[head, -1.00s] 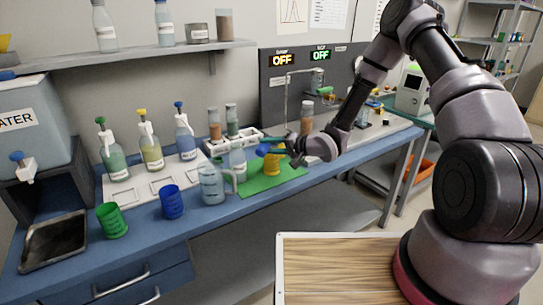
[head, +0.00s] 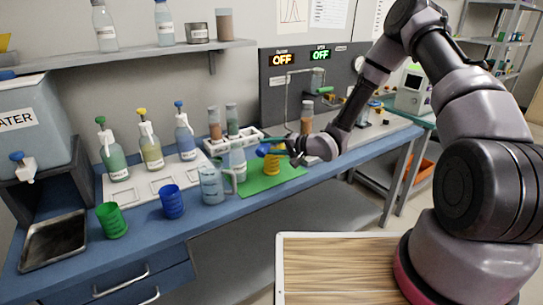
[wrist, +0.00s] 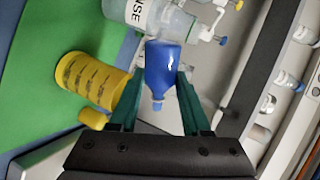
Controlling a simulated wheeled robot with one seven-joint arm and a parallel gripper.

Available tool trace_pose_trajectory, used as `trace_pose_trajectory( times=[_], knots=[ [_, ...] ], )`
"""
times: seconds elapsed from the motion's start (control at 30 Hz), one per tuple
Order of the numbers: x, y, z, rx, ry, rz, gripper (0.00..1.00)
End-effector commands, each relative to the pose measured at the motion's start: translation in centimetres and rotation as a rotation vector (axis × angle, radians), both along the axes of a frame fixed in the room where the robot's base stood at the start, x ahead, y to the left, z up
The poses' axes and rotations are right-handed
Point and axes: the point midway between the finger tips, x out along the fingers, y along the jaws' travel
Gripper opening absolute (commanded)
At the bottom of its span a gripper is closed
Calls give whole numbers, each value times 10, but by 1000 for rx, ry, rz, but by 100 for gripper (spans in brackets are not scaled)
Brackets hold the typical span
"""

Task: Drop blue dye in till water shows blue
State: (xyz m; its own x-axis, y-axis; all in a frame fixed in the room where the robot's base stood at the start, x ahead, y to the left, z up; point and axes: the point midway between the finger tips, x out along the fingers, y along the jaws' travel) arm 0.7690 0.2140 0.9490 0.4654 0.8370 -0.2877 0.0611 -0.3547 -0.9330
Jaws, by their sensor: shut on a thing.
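A small blue bottle (wrist: 160,68) is between the two green fingers of my gripper (wrist: 155,95) in the wrist view. In the head view my gripper (head: 280,152) is shut on the blue bottle (head: 263,150), held above the green mat beside the yellow cup. A clear labelled bottle (head: 237,164) stands just left of it; a clear labelled vessel (wrist: 150,14) shows beyond the blue bottle in the wrist view. A clear jug with a handle (head: 212,185) stands at the bench's front. I cannot tell the water's colour inside these vessels.
The yellow cup (head: 273,166) stands on the green mat (head: 262,184), close under my gripper. Blue (head: 172,202) and green (head: 111,220) cups stand along the front edge. Several pump bottles stand on a white tray (head: 130,193). A rack with vials (head: 240,145) is behind.

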Motion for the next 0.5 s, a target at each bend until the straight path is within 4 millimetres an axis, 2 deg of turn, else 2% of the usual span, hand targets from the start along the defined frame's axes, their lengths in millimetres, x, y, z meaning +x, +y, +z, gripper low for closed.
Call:
trace_pose_trajectory(
  times=[0.5],
  knots=[
    [0,0,-1,13,27,0,0]
  ],
)
